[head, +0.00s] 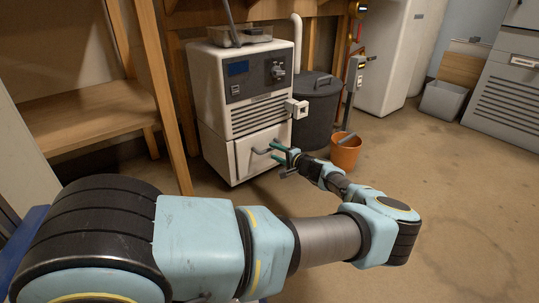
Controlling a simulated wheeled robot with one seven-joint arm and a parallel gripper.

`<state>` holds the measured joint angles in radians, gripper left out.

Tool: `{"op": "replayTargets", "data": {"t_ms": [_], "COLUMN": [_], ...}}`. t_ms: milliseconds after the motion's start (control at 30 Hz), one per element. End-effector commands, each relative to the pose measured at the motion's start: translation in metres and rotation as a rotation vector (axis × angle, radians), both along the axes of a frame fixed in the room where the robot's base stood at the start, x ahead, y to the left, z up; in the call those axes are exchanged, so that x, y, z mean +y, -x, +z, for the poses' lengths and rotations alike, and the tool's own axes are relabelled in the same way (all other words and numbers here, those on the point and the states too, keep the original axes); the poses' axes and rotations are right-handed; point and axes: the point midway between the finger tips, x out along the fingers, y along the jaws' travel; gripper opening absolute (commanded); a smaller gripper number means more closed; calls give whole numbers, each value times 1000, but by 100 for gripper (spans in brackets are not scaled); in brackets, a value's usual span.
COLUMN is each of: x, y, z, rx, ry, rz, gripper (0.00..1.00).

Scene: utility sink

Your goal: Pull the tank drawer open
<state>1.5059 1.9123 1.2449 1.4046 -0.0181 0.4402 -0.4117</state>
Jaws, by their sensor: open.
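The tank drawer (248,157) is the pale lower front panel of a white machine (207,88) against the wall. It looks shut, with its front about flush with the body. A grey bar handle (262,150) stands out from its front. The fingertips look close to the handle's right part. I cannot tell whether they touch it or lie around it.
An orange bucket (345,153) stands close to the right of my gripper. A dark lidded bin (317,110) stands behind it, beside the machine. A wooden post (166,95) and shelf (87,107) are on the left. The floor (440,180) to the right is clear.

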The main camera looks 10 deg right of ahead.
Motion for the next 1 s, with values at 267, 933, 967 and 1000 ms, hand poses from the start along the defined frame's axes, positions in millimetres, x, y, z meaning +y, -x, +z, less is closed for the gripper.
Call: {"op": "replayTargets", "data": {"t_ms": [267, 933, 967, 1000], "x": [15, 17, 17, 17], "y": [-31, -35, -35, -35], "z": [-9, -8, -8, -8], "rx": [0, 1, 1, 1], "ry": [1, 0, 0, 0], "rz": [1, 0, 0, 0], "gripper": [50, 16, 12, 8]}}
